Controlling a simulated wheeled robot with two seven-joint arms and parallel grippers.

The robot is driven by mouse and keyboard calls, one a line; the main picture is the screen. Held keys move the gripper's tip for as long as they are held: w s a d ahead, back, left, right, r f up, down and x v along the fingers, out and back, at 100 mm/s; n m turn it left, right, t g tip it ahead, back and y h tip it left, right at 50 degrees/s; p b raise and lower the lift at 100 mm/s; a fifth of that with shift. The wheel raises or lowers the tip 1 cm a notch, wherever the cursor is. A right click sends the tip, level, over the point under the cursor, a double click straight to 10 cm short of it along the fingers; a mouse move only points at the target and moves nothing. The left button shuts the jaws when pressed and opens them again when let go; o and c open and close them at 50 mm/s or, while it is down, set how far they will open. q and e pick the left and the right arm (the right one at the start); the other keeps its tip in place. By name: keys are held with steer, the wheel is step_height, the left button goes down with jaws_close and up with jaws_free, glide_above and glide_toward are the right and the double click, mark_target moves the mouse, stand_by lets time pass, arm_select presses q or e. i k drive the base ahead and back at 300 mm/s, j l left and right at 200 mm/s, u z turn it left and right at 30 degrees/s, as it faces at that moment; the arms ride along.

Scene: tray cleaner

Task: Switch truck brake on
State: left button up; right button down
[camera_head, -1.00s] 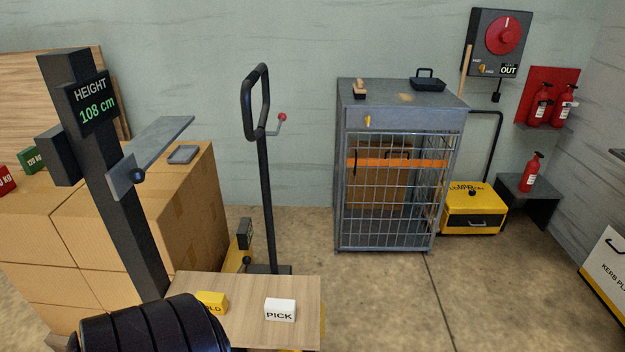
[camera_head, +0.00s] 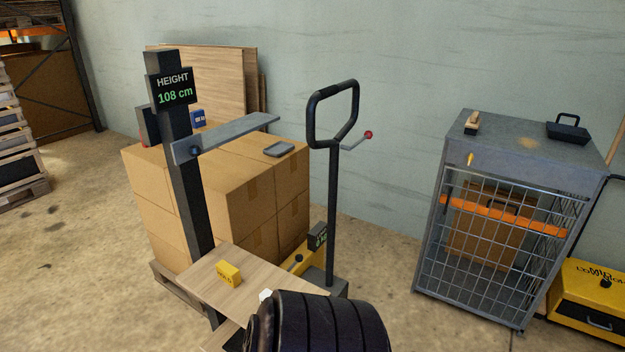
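The truck has a tall black loop handle (camera_head: 332,115) on an upright post, with a small red-knobbed lever (camera_head: 366,137) on its right side. Its yellow body (camera_head: 301,262) shows low behind the wooden board, beside a small dark display (camera_head: 318,236). I cannot tell which part is the brake or how it is set. A dark ribbed part of my own arm fills the bottom middle and hides some of the area in front of the truck. Neither gripper's fingers are in view.
A wooden board (camera_head: 205,278) holds a yellow block (camera_head: 229,274) and a mostly hidden white block (camera_head: 265,295). Stacked cartons (camera_head: 230,180) and a height gauge (camera_head: 174,88) stand left of the truck. A wire cage (camera_head: 505,240) stands right. Open floor lies at left (camera_head: 80,220).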

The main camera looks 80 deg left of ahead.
mark_target(299, 258)
steer(key=i+u, duration=0.65)
steer(key=u, duration=0.15)
steer(key=i+l+u, duration=0.1)
steer(key=i+u, duration=0.3)
steer(key=i+j+u, duration=0.1)
steer(key=i+u, duration=0.15)
steer(key=u, duration=0.2)
steer(key=i+u, duration=0.2)
steer(key=u, duration=0.2)
steer(key=i+u, duration=0.25)
steer(key=u, duration=0.2)
steer(key=i+l+u, duration=0.2)
steer(key=u, duration=0.2)
steer(key=i+l+u, duration=0.2)
steer(key=u, duration=0.25)
steer(key=i+l+u, duration=0.15)
steer(key=u, duration=0.25)
steer(key=k+l, duration=0.05)
steer(key=l, duration=0.05)
